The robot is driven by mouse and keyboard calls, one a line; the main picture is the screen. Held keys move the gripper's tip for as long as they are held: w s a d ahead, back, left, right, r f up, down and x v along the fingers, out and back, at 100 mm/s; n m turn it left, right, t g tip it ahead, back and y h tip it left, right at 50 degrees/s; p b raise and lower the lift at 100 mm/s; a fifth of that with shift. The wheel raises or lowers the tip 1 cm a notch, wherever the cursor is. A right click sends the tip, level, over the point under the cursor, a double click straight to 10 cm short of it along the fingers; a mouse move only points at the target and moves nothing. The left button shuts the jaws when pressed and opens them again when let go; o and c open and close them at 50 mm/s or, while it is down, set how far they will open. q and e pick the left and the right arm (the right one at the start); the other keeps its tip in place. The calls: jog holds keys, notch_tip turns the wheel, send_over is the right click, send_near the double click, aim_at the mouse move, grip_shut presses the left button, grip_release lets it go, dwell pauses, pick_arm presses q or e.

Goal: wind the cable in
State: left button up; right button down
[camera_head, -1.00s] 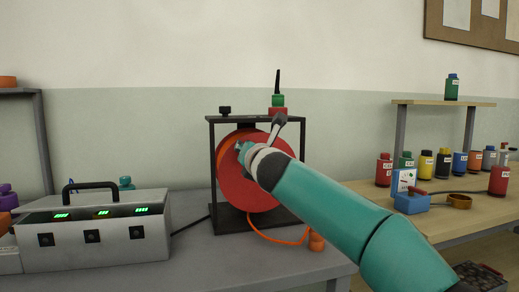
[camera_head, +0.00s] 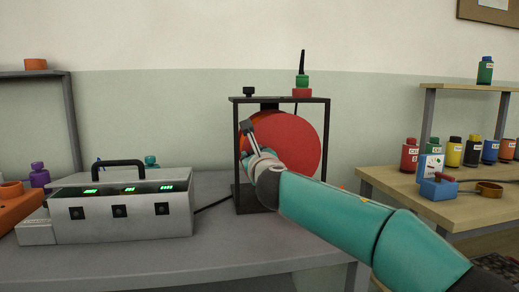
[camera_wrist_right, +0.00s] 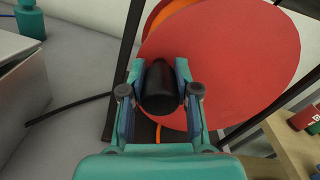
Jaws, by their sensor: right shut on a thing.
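A cable reel with a red disc (camera_head: 295,140) stands in a black frame (camera_head: 327,115) on the grey bench. My right gripper (camera_head: 251,158) is at the disc's left side. In the right wrist view, my right gripper (camera_wrist_right: 160,80) is shut on a black crank knob (camera_wrist_right: 160,92), with one finger on each side of it. Orange cable (camera_wrist_right: 168,14) shows behind the disc's upper left edge, and a short orange length shows below the knob. In the head view, my arm hides the reel's lower front. My left gripper is not in view.
A grey instrument box (camera_head: 120,212) with green displays stands left of the reel, with a black lead behind it. A wooden bench (camera_head: 400,188) at right holds several bottles and a blue device (camera_head: 437,188). The grey bench front (camera_head: 220,245) is clear.

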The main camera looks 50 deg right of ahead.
jog(key=shift+f+n, duration=0.4)
jog(key=shift+n, duration=0.2)
jog(key=c, duration=0.8)
grip_release()
jog(key=shift+w, duration=0.1)
jog(key=shift+c, duration=0.2)
jog(key=shift+a, duration=0.1)
jog(key=shift+s+a, duration=0.15)
jog(key=shift+s, duration=0.15)
jog(key=v, duration=1.1)
